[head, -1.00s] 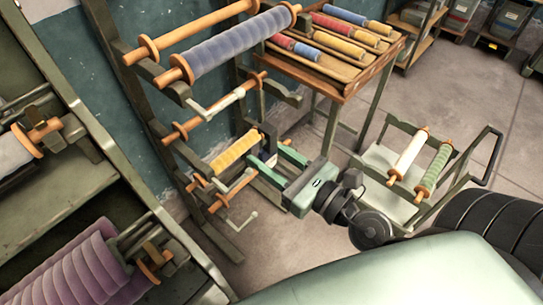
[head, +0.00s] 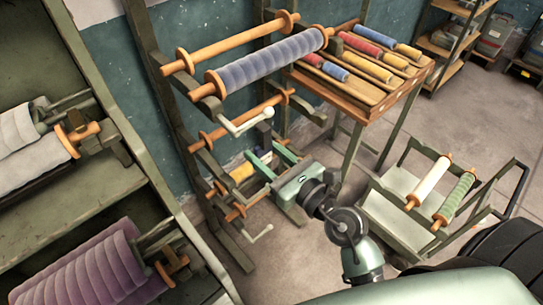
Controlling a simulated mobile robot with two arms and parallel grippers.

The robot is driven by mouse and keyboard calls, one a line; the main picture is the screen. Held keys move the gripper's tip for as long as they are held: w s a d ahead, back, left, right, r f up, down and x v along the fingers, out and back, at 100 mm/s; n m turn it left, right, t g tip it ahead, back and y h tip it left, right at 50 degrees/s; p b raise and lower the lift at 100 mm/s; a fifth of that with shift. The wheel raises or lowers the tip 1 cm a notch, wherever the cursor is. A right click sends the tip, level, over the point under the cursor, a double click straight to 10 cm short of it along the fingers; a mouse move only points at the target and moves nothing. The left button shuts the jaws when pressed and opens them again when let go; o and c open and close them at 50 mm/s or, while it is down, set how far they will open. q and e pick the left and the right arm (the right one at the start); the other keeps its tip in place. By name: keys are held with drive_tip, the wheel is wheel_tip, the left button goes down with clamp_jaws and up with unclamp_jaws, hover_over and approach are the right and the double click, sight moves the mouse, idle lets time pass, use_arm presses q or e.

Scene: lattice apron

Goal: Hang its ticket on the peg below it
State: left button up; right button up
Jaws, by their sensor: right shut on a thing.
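A large blue-grey roll (head: 265,60) sits on an upper bar of the dark green rack. A bare bar with orange discs (head: 240,122) runs below it. My left gripper is not in view.
A wooden tray table (head: 358,108) with several red, blue and yellow small rolls stands right of the rack. A cart (head: 398,190) carries a cream and a green roll. Cranks (head: 246,124) stick out of the rack. Shelving with grey and purple rolls (head: 90,265) is at left.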

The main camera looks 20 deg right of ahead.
drive_tip(key=shift+w+a+f+b, duration=0.1)
drive_tip(key=shift+w+a+f, duration=0.15)
drive_tip(key=shift+w, duration=0.5)
drive_tip(key=shift+w+a+f+b, duration=0.2)
drive_tip(key=shift+w+a, duration=0.1)
drive_tip(key=shift+w, duration=0.4)
drive_tip(key=shift+w+a+f+b, duration=0.1)
drive_tip(key=shift+w+a+f, duration=0.15)
drive_tip(key=shift+w, duration=0.5)
drive_tip(key=o, duration=1.4)
drive_tip(key=shift+o, duration=0.2)
